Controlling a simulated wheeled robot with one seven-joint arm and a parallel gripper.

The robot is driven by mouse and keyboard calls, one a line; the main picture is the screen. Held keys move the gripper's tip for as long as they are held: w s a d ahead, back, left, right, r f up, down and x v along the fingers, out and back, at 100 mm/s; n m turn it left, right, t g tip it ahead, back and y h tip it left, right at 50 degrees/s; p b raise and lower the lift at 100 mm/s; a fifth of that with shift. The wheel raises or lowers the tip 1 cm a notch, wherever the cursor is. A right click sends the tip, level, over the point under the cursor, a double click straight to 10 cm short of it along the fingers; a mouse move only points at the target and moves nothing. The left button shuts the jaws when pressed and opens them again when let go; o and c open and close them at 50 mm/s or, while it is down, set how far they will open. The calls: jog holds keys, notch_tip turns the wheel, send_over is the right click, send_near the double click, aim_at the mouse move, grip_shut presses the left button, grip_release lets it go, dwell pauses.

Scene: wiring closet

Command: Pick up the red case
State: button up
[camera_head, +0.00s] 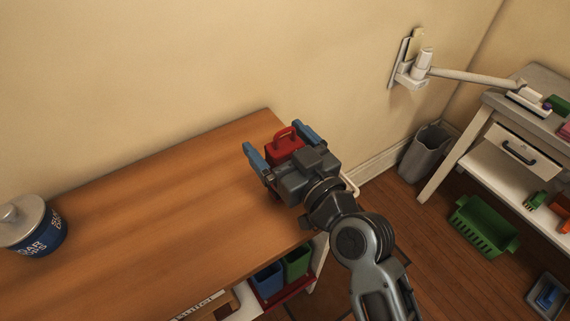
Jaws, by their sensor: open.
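The red case (284,146) has a red handle on top and stands near the far right corner of the wooden table (150,225). My gripper (281,138) is open, with one blue finger to the left of the case and the other behind it to the right. The case lies between the fingers in this view. I cannot tell whether either finger touches it. The gripper body hides the lower front part of the case.
A blue and white tin (38,232) stands at the table's left. Blue (268,281) and green (297,262) bins sit below the table. A grey waste bin (425,151), a green basket (482,226) and a drawer desk (508,150) are at right. The table's middle is clear.

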jog(key=c, duration=1.5)
